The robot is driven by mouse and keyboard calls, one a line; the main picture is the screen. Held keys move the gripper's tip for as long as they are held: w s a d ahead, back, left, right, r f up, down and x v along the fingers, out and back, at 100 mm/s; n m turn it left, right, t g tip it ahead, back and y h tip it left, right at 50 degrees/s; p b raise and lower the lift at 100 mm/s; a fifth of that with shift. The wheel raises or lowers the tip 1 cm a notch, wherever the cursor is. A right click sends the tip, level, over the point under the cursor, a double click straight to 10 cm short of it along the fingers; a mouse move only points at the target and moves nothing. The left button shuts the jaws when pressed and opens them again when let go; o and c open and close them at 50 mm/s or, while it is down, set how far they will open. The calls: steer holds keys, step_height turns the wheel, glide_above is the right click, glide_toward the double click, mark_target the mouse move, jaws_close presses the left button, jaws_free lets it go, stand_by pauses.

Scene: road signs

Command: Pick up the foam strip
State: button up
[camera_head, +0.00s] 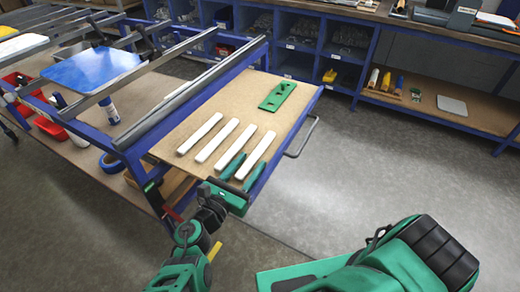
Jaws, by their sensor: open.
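Several white foam strips lie side by side on a wooden drawer board (220,105); one is at the left (200,134). The nearest, rightmost strip (262,147) lies between the two dark green fingers of my gripper (254,159). My gripper is open, with one finger on each side of this strip's near end. I cannot tell whether the fingers touch the strip or the board.
A green plate with cutouts (277,96) lies farther back on the board. The blue drawer edge (285,142) and a metal handle (302,137) border the board on the right. A workbench frame with a long metal rail (195,90) stands at left. The grey floor at right is clear.

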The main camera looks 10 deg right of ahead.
steer(key=shift+a, duration=0.15)
steer(key=shift+c, duration=0.4)
steer(key=shift+s+a, duration=0.1)
steer(key=shift+a, duration=0.1)
steer(key=c, duration=1)
steer(key=shift+a, duration=0.1)
steer(key=shift+r, duration=0.1)
